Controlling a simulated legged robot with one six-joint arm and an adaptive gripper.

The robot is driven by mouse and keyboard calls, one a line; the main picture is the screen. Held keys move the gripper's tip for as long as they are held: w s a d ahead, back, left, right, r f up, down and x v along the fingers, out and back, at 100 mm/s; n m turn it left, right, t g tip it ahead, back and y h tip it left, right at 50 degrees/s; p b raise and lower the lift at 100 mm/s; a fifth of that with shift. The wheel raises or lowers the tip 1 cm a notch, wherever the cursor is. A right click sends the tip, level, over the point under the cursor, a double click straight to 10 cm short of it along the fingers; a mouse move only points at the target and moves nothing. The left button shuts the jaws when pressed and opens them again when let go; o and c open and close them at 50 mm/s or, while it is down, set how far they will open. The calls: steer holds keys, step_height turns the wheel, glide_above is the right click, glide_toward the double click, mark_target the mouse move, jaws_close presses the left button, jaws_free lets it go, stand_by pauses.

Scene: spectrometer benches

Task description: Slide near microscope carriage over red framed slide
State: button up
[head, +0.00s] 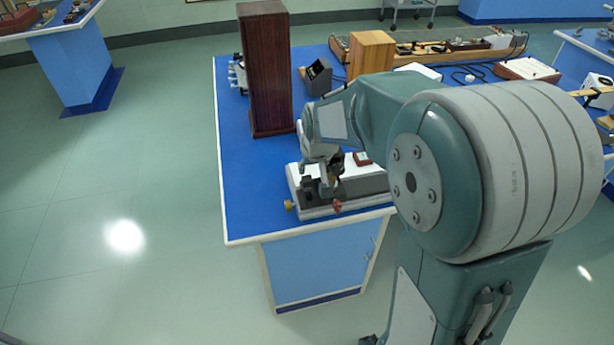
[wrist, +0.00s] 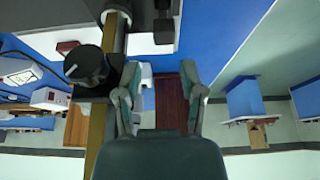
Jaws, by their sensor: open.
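The near microscope stands on a long grey and white base (head: 360,188) at the front of the blue bench. Its dark carriage (head: 309,187) is at the left part of the base, partly hidden by my gripper. In the wrist view a black knob (wrist: 87,66) sits beside a brass post (wrist: 97,140). A small dark red framed piece (head: 363,158), seemingly the red framed slide, lies to the right of the carriage, partly hidden by my arm. My gripper (head: 330,180) points down at the carriage. Its fingers (wrist: 159,70) are apart with nothing gripped between them; contact with the carriage cannot be told.
A tall dark wooden box (head: 267,70) stands behind the microscope, left of my arm. A lighter wooden box (head: 371,54) and a grey meter (head: 318,77) stand further back. A brass knob (head: 290,205) and red knob (head: 337,206) stick out from the base.

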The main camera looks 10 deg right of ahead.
mark_target(307, 179)
steer(key=x, duration=0.4)
steer(key=a+x, duration=0.1)
steer(key=x, duration=0.1)
steer(key=shift+r, duration=0.1)
steer(key=shift+w+d+f, duration=0.25)
steer(key=shift+f, duration=0.2)
steer(key=shift+c, duration=0.3)
jaws_close()
